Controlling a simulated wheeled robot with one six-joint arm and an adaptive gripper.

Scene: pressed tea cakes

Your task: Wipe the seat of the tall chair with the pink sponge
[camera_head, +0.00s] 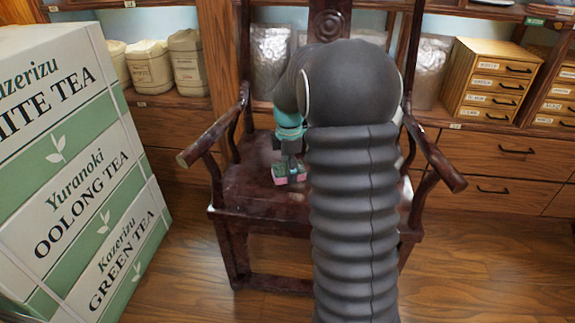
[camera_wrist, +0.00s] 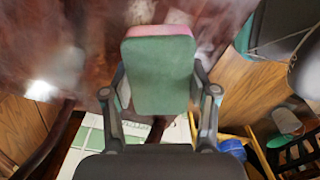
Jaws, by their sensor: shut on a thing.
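The tall chair is dark reddish wood with armrests and a carved back; its seat (camera_head: 245,195) shows to the left of my arm, and my arm hides the middle and right of it. The seat (camera_wrist: 75,40) also fills the upper part of the wrist view, with pale smudges on it. My gripper (camera_head: 290,160) is shut on the sponge (camera_head: 289,174), which looks pink below and green above. In the wrist view the sponge (camera_wrist: 158,75) sits between the two fingers of my gripper (camera_wrist: 160,90), green side towards the camera. The sponge is at the seat; I cannot tell whether it touches.
Stacked tea boxes (camera_head: 70,170) stand at the left. The chair's left armrest (camera_head: 210,135) and right armrest (camera_head: 437,160) flank my arm. Behind are shelves with pale sacks (camera_head: 150,68), foil bags (camera_head: 270,60) and a small drawer cabinet (camera_head: 490,80). Wooden floor (camera_head: 480,265) is clear at the right front.

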